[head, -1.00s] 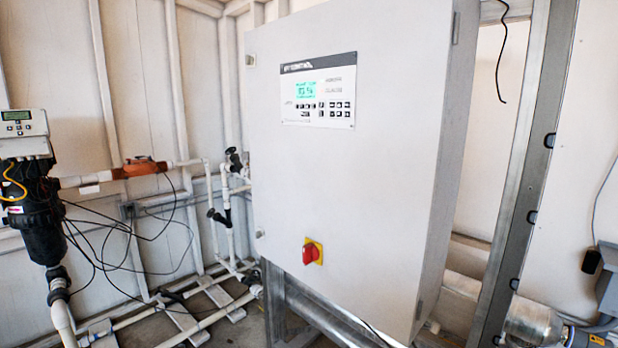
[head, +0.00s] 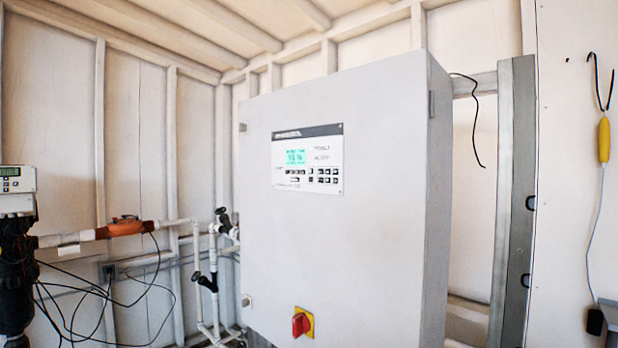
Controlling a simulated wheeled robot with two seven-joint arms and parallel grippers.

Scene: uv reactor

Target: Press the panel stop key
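The control panel (head: 307,160) is a white plate with a dark header strip on the upper front of a large grey cabinet (head: 375,230). It has a small lit green screen (head: 296,158) and rows of small dark keys (head: 312,175) below it. The key labels are too small to read, so I cannot tell which one is the stop key. A red rotary switch (head: 300,322) on a yellow plate sits low on the cabinet door. Neither of my grippers is in view.
White pipes with black valves (head: 205,280) run left of the cabinet. Loose black cables (head: 110,310) hang near a dark filter unit (head: 15,270) at far left. A metal post (head: 515,200) stands to the right. The space before the panel looks clear.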

